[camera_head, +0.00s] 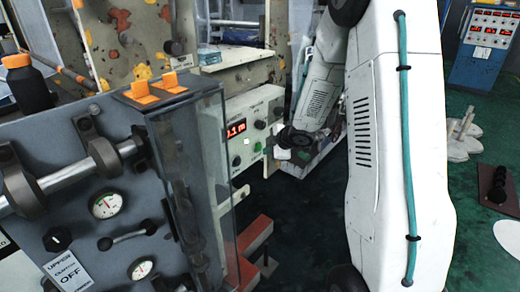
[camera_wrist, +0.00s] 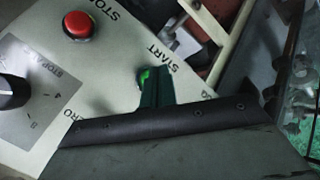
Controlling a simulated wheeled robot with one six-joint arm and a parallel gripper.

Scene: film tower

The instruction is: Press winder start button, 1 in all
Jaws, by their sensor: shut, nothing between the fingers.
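The winder control panel (camera_head: 247,118) stands in the middle of the head view, with a red lit display. In the wrist view the same pale panel (camera_wrist: 110,75) fills the left side. Its green start button (camera_wrist: 144,78), beside the START lettering, is partly hidden behind my fingertips. My gripper (camera_wrist: 155,74) is shut and empty, its dark fingers pointing at the panel right over the button's edge. I cannot tell whether they touch it. In the head view my gripper (camera_head: 282,153) is close to the panel's right side.
A red stop button (camera_wrist: 77,25) and a black knob (camera_wrist: 10,91) are on the same panel. A clear-sided cabinet (camera_head: 190,160) stands left of the panel in the head view. A red metal frame (camera_head: 256,235) is low in front. A blue console (camera_head: 487,45) is far right.

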